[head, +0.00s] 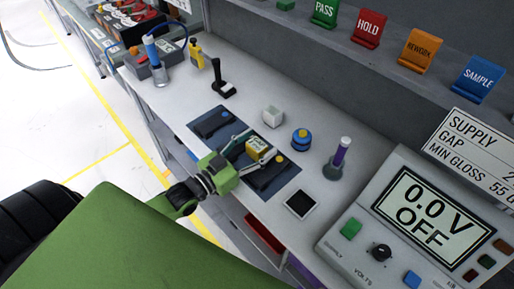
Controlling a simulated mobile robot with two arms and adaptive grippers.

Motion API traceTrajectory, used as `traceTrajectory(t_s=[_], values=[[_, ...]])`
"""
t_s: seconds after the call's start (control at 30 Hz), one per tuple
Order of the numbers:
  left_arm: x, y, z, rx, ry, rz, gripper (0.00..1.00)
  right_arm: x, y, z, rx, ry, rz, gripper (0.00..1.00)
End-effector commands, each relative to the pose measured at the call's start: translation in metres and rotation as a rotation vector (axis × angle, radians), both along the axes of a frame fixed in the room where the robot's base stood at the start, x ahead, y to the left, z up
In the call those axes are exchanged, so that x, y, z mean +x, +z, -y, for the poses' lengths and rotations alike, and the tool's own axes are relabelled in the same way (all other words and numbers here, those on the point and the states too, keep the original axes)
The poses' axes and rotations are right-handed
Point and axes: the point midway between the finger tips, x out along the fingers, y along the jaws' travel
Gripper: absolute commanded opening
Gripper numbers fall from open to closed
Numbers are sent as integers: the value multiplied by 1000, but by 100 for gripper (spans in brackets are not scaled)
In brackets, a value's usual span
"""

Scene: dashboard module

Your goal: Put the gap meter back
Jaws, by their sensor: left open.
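A small yellow and white device (258,149), which looks like the gap meter, is at the dark mat (274,186) on the white bench. My left gripper (246,153) is open, with its fingers around or just beside this device. I cannot tell whether the fingers touch it. The gripper hides part of the device and mat. A second dark block (212,122) is at the mat's far left end. My right gripper is not in view.
A black stand (222,80) and yellow bottle (196,54) are farther left. A voltage supply (405,225) reading OFF is at right.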

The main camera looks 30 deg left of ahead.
Motion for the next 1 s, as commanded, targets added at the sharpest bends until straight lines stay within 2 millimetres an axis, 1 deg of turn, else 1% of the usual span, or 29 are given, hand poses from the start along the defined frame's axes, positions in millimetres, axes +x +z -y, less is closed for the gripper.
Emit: traceTrajectory(t_s=[0.17, 0.2, 0.27, 0.3, 0.37, 0.47, 0.5, 0.77, 0.93, 1.0], values=[[0, -1, 0, 0, 0, -1, 58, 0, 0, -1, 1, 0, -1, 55], [0, -1, 0, 0, 0, -1, 56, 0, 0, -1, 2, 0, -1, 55], [0, -1, 0, 0, 0, -1, 40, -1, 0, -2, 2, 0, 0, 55], [0, -1, 0, 0, 0, -1, 30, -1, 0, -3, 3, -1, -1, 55], [0, -1, 0, 0, 0, -1, 14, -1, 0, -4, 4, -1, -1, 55], [0, 0, 0, 0, 0, 1, 13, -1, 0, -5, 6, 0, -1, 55], [0, 0, 0, 0, 0, 1, 9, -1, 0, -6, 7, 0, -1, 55], [0, 2, 0, -1, 0, 2, 9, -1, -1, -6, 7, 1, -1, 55], [0, 11, 0, -2, 0, 2, 9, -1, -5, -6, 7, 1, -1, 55], [-7, 10, -3, 0, 1, -2, 9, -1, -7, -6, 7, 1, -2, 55]])
